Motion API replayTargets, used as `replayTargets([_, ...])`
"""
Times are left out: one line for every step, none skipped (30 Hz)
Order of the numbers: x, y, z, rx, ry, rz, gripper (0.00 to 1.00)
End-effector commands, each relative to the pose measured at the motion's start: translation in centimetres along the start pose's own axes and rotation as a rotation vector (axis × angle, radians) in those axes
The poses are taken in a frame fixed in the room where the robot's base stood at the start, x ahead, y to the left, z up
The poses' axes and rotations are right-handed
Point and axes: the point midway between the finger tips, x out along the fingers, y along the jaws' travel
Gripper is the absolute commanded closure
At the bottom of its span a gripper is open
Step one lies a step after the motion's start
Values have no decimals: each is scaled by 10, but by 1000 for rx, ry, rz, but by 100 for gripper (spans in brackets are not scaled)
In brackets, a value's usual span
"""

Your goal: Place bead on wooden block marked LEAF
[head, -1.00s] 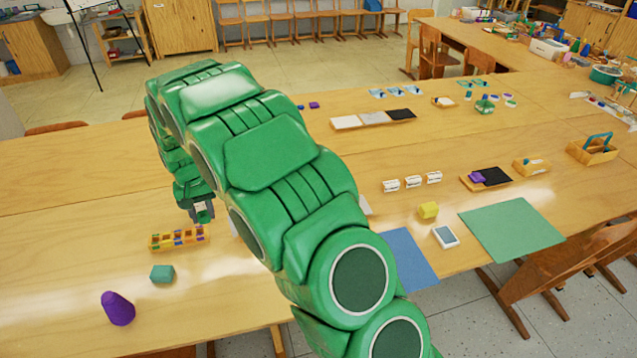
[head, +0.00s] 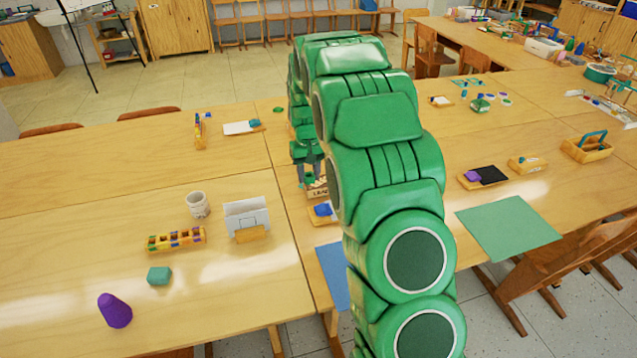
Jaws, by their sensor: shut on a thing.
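My gripper (head: 309,177) points down over the middle of the table, left of my raised arm in the head view. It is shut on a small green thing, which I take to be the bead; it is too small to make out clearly. The wooden block marked LEAF (head: 318,193) stands just below the gripper, its dark lettering facing me. I cannot tell whether the bead touches the block.
A blue ink pad (head: 323,209) and a blue mat (head: 333,272) lie in front of the block. To the left are a sorting tray (head: 160,246), a mug (head: 197,205), a card holder (head: 247,222), a teal block (head: 159,276) and a purple cone (head: 115,310). A green mat (head: 508,228) lies right.

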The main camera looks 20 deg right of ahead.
Motion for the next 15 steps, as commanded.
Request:
replayTargets([-1,13,2,7,0,0,91])
replayTargets([-2,20,2,9,0,0,91])
replayTargets([-2,27,4,11,0,0,91])
replayTargets([-2,32,4,11,0,0,91])
replayTargets([-3,36,5,12,0,0,91])
replayTargets([-3,41,6,14,0,0,91])
replayTargets([-3,44,6,14,0,0,91])
replayTargets([-3,46,7,15,0,0,91])
replayTargets([-3,48,6,14,0,0,91])
replayTargets([-3,49,6,14,0,0,91])
replayTargets([-2,50,4,14,0,0,91])
replayTargets([-1,51,2,14,0,0,91])
replayTargets([0,51,0,14,0,0,91])
replayTargets([1,52,-3,14,0,0,91])
replayTargets([3,52,-8,14,1,0,91])
